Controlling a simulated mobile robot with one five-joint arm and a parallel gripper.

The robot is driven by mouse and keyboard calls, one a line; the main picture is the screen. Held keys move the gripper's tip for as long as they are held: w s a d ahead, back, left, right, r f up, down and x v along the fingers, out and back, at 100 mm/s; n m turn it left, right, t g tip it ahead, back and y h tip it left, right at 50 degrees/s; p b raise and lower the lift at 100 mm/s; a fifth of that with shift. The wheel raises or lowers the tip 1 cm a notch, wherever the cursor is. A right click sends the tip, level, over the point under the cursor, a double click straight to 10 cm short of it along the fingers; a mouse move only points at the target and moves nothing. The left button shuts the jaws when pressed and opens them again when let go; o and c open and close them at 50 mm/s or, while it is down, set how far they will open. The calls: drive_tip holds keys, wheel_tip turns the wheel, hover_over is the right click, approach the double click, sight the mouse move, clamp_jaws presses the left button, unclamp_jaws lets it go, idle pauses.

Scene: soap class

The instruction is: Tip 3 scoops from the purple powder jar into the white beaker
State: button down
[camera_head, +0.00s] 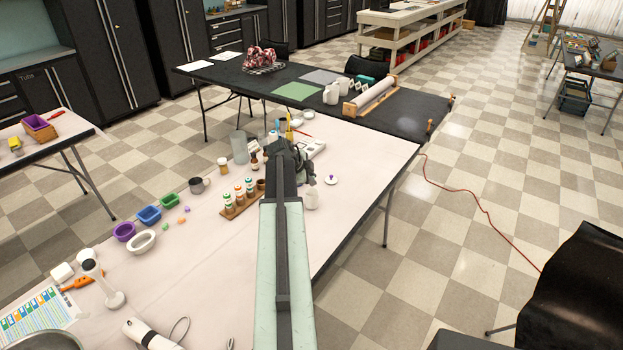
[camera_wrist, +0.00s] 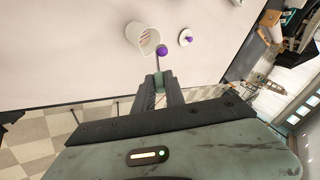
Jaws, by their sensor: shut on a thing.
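In the wrist view my gripper (camera_wrist: 159,82) is shut on the greenish grip of a scoop. Its thin stem runs up the picture to a bowl with a purple heap (camera_wrist: 162,50). The white beaker (camera_wrist: 143,38), with reddish marks, appears tilted just left of the purple heap; I cannot tell whether they touch. A white lid with a purple knob (camera_wrist: 186,37) lies to the right. A small white vessel (camera_head: 312,198) stands right of my arm. I cannot make out the purple powder jar.
A wooden rack with several small bottles (camera_head: 240,200) stands left of my arm. The pale table (camera_head: 370,165) is mostly clear on the right.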

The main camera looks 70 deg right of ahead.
drive_tip(key=a+f+m+h+b, duration=0.1)
drive_tip(key=f+h+b, duration=0.2)
drive_tip(key=b, duration=0.4)
drive_tip(key=s+a+f+t+h+b, duration=0.1)
drive_tip(key=a+f+h+b, duration=0.1)
drive_tip(key=b, duration=0.6)
drive_tip(key=shift+s+f+m+t+h, duration=0.15)
drive_tip(key=shift+f+m+t+h, duration=0.2)
drive_tip(key=shift+h, duration=0.45)
drive_tip(key=shift+a+b, duration=0.1)
drive_tip(key=shift+b, duration=0.2)
drive_tip(key=shift+s, duration=0.1)
